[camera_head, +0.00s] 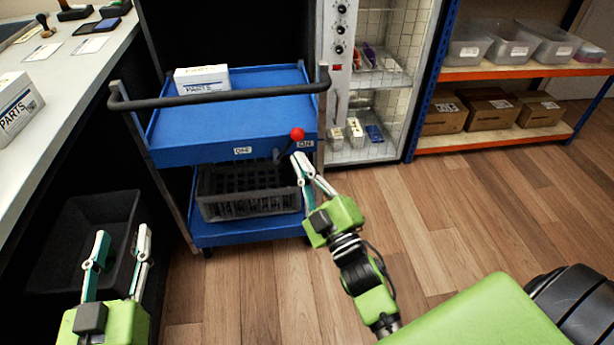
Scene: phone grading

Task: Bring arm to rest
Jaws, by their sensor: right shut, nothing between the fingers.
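My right gripper (301,162) is shut and empty, in front of the right front corner of the blue cart (210,140). Its fingertips are close to a red-knobbed lever (297,134) on the cart's front edge; I cannot tell whether they touch it. My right arm reaches up from the bottom right. My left gripper (123,240) is at the bottom left, its two fingers apart and nothing visible between them. It appears in front of a black bin (75,215).
The cart has a dark handle bar (215,97), a white parts box (202,79) on top and a black crate (250,205) below. A counter (60,80) runs along the left. A glass-fronted cabinet (375,150) and shelves (480,145) stand behind. Wooden floor (450,220) is clear at right.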

